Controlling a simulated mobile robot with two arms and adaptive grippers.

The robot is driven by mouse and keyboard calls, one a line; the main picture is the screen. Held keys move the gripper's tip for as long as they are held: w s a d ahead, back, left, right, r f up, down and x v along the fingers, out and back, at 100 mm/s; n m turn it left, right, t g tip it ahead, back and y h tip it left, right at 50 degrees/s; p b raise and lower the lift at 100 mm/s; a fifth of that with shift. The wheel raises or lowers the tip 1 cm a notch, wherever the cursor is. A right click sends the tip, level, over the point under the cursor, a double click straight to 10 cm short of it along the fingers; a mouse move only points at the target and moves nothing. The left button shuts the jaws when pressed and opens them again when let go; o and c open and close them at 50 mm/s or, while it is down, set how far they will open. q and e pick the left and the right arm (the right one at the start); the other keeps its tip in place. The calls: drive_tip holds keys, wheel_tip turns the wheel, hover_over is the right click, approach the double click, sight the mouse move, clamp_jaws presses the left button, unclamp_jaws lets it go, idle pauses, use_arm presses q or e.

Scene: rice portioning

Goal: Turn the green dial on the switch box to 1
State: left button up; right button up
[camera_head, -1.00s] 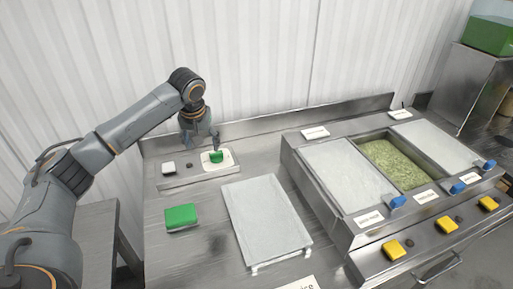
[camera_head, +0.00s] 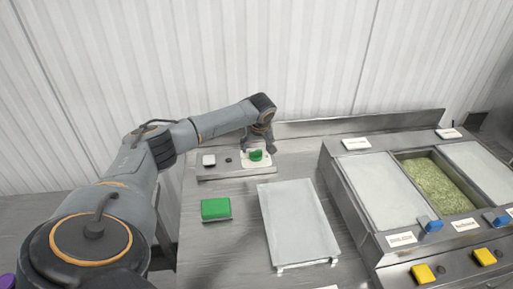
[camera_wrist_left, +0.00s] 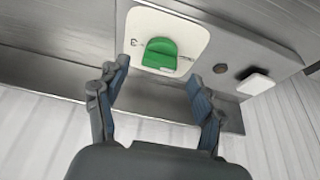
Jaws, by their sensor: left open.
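The green dial (camera_head: 256,155) sits on a white plate (camera_head: 247,164) on the switch box (camera_head: 215,171) at the back of the steel counter. My left gripper (camera_head: 260,147) is just behind and above the dial. In the left wrist view its fingers (camera_wrist_left: 160,80) are apart, with the dial beyond the tips and nothing held. My right gripper is not in view.
A white square button (camera_head: 208,160) and a dark round knob sit left of the dial. Food bins with lids stand to the right, one holding green contents (camera_head: 435,186). A corrugated wall is behind.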

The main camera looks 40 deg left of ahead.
sight(256, 154)
use_arm(q)
drive_tip(key=shift+x, duration=1.4)
drive_tip(key=shift+c, duration=0.2)
drive_tip(key=c, duration=1.1)
